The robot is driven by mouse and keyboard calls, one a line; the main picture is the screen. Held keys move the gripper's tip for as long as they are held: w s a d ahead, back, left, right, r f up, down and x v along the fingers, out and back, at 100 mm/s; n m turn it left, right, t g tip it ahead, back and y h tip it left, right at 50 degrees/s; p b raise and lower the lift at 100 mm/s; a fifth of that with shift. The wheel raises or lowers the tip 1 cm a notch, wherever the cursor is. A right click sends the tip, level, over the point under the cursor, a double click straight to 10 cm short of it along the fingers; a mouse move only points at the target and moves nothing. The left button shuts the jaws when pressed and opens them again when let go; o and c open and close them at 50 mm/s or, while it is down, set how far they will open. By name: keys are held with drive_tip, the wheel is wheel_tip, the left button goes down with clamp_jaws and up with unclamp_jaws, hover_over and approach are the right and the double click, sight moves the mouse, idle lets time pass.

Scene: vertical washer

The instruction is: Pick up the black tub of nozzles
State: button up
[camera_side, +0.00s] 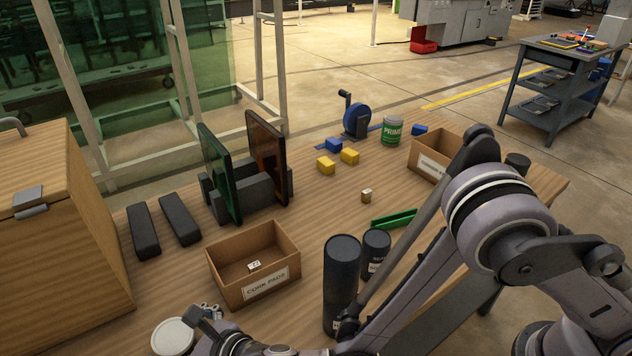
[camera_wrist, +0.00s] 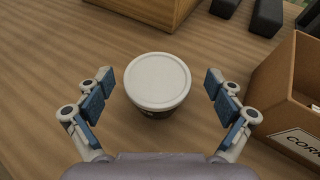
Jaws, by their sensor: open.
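A tub with a round white lid and a dark body stands on the wooden table; its lid (camera_wrist: 158,80) fills the middle of the wrist view. In the side view the lid (camera_side: 172,337) is at the bottom left. Writing on its body is too small to read. My gripper (camera_wrist: 158,88) is open, its blue-padded fingers apart on the left and right of the tub, with a gap on each side. In the side view my gripper (camera_side: 208,316) is partly cut off at the bottom edge, just right of the lid.
A wooden cabinet (camera_side: 62,240) is at the left. Black cylinders (camera_side: 342,262) stand near my arm. Two dark blocks (camera_side: 143,230) lie behind. Bare table surrounds the tub.

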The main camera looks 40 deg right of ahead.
sight(163, 333)
drive_tip(key=x, duration=0.5)
drive_tip(key=shift+s+f, duration=0.1)
drive_tip(key=shift+f, duration=0.05)
drive_tip(key=c, duration=1.3)
drive_tip(key=shift+c, duration=0.5)
